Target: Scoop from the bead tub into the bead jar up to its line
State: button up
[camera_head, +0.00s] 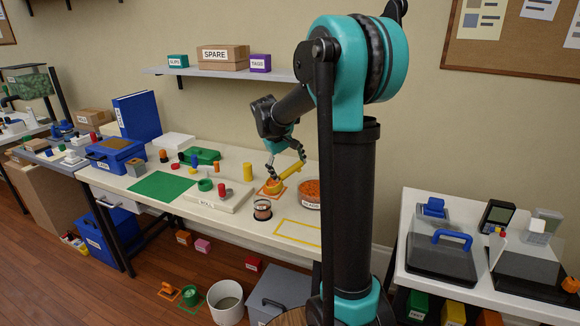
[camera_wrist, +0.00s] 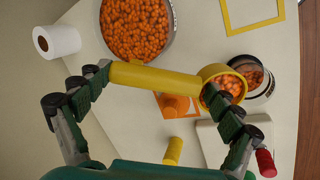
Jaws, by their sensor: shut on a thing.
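My gripper (camera_wrist: 158,84) is shut on the yellow scoop (camera_wrist: 155,80), with a finger near each end of its handle. The scoop's round cup (camera_wrist: 205,74) holds orange beads (camera_wrist: 230,84). In the head view my gripper (camera_head: 284,158) holds the scoop (camera_head: 291,168) above the table. The bead tub (camera_head: 310,204), full of orange beads, stands to the right; it also shows at the top of the wrist view (camera_wrist: 172,30). The clear bead jar (camera_head: 262,209) stands front-left of the tub. In the wrist view the jar (camera_wrist: 269,84) shows beads inside and is partly hidden by the cup. Its line is not readable.
A yellow outlined area (camera_head: 298,232) at the front right is empty.

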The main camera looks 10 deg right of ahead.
jog(key=shift+f, duration=0.45)
jog(key=shift+a+h, duration=0.2)
jog(key=shift+h, duration=0.1)
jog(key=shift+s+a+r+t+h, duration=0.2)
jog(key=shift+a+r+t+h, duration=0.2)
jog(key=shift+r+h, duration=0.35)
jog(key=shift+s+a+r+t+h, duration=0.25)
jog(key=shift+a+r+h, duration=0.3)
jog(key=shift+h, duration=0.3)
jog(key=shift+d+r, duration=0.1)
jog(key=shift+d, duration=0.1)
jog(key=shift+a, duration=0.1)
jog(key=shift+s+a+r+t+h, duration=0.2)
jog(key=shift+a+r+t+h, duration=0.25)
jog(key=shift+a+h, duration=0.35)
jog(key=shift+s+a+r+t+h, duration=0.25)
jog(key=shift+a+r+h, duration=0.25)
jog(key=shift+h, duration=0.5)
jog(key=shift+a+r, duration=0.1)
jog(key=shift+a+r+h, duration=0.15)
jog(key=shift+a+h, duration=0.05)
jog(key=shift+h, duration=0.2)
jog(key=shift+s, duration=0.1)
